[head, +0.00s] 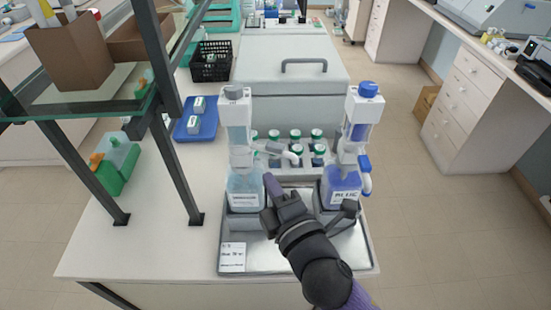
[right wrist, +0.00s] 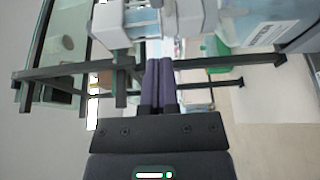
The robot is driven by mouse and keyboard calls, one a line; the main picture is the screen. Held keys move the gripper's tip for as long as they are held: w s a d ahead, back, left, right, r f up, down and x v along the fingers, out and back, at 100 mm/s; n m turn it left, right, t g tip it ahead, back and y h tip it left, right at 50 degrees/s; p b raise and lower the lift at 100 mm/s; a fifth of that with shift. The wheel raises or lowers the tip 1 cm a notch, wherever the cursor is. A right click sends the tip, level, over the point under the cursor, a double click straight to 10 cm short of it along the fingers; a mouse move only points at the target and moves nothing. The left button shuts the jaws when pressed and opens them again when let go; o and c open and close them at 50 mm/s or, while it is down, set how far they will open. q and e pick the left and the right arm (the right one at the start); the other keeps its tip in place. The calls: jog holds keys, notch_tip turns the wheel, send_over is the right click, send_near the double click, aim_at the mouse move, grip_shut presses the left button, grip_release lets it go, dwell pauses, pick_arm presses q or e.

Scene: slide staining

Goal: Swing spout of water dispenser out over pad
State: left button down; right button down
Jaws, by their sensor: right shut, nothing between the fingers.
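Two bottle-top dispensers stand at the back of a metal tray. The left dispenser (head: 238,145) has a white head and a pale, clear bottle (head: 246,188); its label is too small to read, and I take it for the water one. Its white spout (head: 278,150) points right, toward the other dispenser. My right gripper (head: 271,184) is shut and empty, in front of and just right of the pale bottle, below the spout. Its purple fingers (right wrist: 160,82) lie together in the right wrist view. The bare tray floor (head: 290,255) shows in front; I cannot make out a separate pad. My left gripper is not in view.
The right dispenser (head: 363,125) has a blue cap, blue liquid and blue spout tip. Several green-capped bottles (head: 295,135) stand behind. A labelled card (head: 232,257) lies at the tray's front left. A shelf frame (head: 178,150) rises at left.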

aim_at(269, 150)
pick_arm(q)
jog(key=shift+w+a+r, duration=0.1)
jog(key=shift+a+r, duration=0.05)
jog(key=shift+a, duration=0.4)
pick_arm(e)
jog(key=shift+w+d, duration=0.25)
jog(key=shift+w, duration=1.05)
jog(key=shift+w+d, duration=0.2)
jog(key=shift+w, duration=1.1)
